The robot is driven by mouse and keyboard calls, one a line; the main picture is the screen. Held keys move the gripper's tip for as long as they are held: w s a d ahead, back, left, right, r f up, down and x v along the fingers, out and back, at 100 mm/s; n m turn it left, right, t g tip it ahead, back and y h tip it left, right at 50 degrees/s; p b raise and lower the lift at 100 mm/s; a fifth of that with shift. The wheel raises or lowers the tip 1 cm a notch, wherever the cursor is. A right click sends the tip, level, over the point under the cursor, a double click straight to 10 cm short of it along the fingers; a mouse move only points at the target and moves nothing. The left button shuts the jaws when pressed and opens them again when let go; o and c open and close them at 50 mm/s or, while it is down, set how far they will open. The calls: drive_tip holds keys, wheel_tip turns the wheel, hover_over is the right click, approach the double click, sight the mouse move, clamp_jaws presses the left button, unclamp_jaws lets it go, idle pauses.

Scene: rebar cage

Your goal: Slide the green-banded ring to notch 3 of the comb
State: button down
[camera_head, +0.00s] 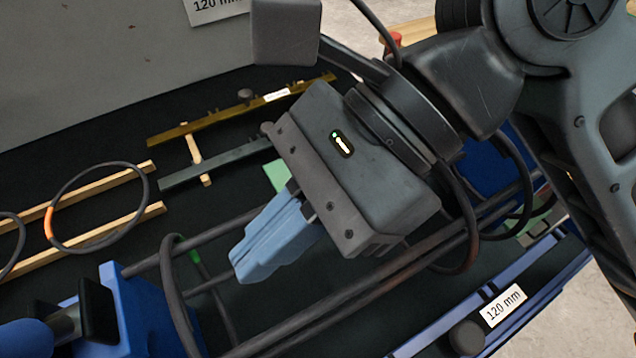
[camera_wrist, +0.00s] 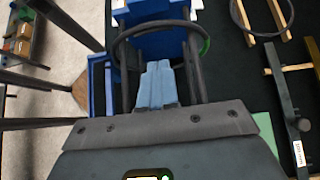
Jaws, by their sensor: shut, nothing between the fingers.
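The green-banded ring (camera_head: 168,292) is a thin dark hoop that stands around the dark rebars, near the blue end block (camera_head: 112,300). Its green band (camera_head: 195,256) is on its upper right in the head view. In the wrist view the ring (camera_wrist: 122,42) shows ahead of my fingertips, with the green band (camera_wrist: 206,46) at its right. My gripper (camera_head: 238,272) has light blue fingers, shut and empty, just right of the ring among the rebars. The wrist view shows the fingertips (camera_wrist: 158,64) close to the ring. I cannot tell which bar is the comb or make out notch 3.
An orange-banded ring (camera_head: 85,242) lies across wooden strips (camera_head: 130,220) at the left. A yellow bar (camera_head: 225,117) and a dark green bar (camera_head: 225,163) lie behind my gripper. A blue rail (camera_head: 530,270) with a 120 mm label (camera_head: 503,306) runs along the lower right.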

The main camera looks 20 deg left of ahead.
sight(177, 292)
drive_tip(key=shift+s+a+r, duration=0.2)
drive_tip(key=shift+s+a, duration=0.35)
drive_tip(key=shift+s, duration=0.1)
drive_tip(key=shift+s+a+r, duration=0.2)
drive_tip(key=shift+s+a, duration=0.3)
drive_tip(key=shift+s, duration=0.1)
drive_tip(key=shift+r+p, duration=0.1)
drive_tip(key=shift+p, duration=0.2)
drive_tip(key=shift+s+a+r+p, duration=0.15)
drive_tip(key=shift+s+a+p, duration=0.4)
drive_tip(key=shift+p, duration=0.6)
drive_tip(key=shift+w, duration=0.15)
